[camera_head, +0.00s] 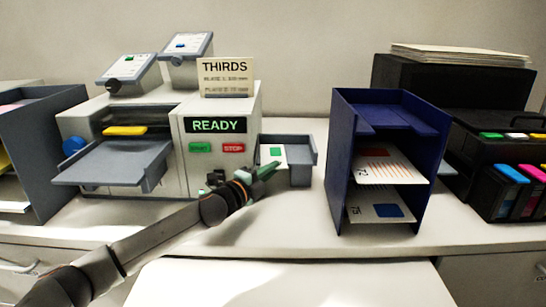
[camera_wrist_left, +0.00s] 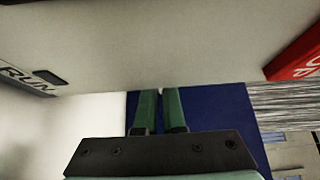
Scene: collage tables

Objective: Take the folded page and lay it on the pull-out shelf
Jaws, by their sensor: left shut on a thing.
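The folded page (camera_head: 267,152), white with a green square, is at the grey exit tray (camera_head: 302,172) on the right side of the folding machine. My left gripper (camera_head: 264,173) is at its near edge and shut on it. I cannot tell whether the page is lifted clear of the tray. In the left wrist view the green fingers (camera_wrist_left: 159,108) are close together, their tips at the edge of a broad pale surface. A white pull-out shelf (camera_head: 290,285) extends at the front below the counter. My right gripper is out of view.
The folding machine (camera_head: 222,165) reads READY. A blue sorter (camera_head: 343,170) with printed sheets stands right of the tray, with a small gap. Black units with coloured cartridges (camera_head: 512,174) are at far right. A grey feed tray (camera_head: 115,165) juts out left. The front shelf looks bare.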

